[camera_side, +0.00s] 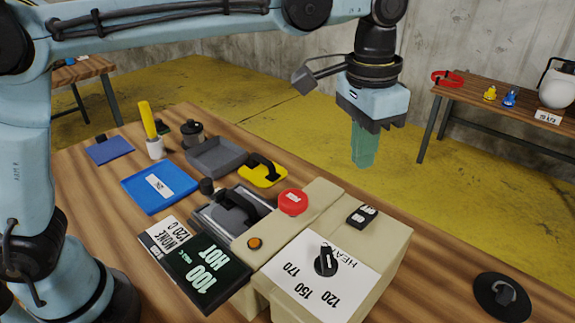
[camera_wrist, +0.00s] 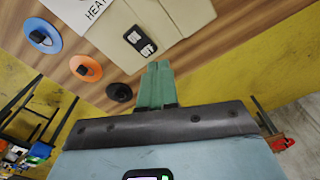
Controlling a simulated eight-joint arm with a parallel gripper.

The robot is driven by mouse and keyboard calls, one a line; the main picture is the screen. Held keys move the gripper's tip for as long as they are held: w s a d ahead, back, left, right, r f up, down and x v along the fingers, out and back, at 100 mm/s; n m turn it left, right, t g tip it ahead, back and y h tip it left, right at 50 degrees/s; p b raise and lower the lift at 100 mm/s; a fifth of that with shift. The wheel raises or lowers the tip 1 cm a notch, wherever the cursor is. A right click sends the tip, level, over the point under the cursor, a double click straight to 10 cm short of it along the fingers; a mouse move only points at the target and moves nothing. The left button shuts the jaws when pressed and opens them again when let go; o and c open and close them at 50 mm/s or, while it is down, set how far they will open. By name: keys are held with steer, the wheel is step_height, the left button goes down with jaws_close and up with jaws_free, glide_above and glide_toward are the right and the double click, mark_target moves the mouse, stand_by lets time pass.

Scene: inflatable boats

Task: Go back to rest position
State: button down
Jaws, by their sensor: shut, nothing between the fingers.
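My gripper (camera_side: 364,146) hangs from the arm with its green fingers pointing down, in the air above and behind the right side of the beige heater box (camera_side: 385,255). The fingers are pressed together and hold nothing. In the wrist view my gripper (camera_wrist: 157,66) shows the same closed green fingers, with the wooden table (camera_wrist: 185,60) beyond them. The fingers touch nothing in either view.
A black disc (camera_side: 502,297) lies at the right. A second table (camera_side: 500,100) stands behind.

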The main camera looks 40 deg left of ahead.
steer(key=s+a+f+n+t, duration=0.1)
steer(key=s+a+f+t, duration=0.1)
steer(key=a, duration=0.5)
steer(key=s+a+f+n+t, duration=0.2)
steer(key=s+a, duration=0.3)
steer(key=a, duration=0.3)
steer(key=s+a+f+n+t, duration=0.2)
steer(key=s+a+f, duration=0.2)
steer(key=a, duration=0.3)
steer(key=shift+a+t, duration=0.2)
steer(key=shift+t, duration=0.1)
steer(key=shift+s, duration=0.1)
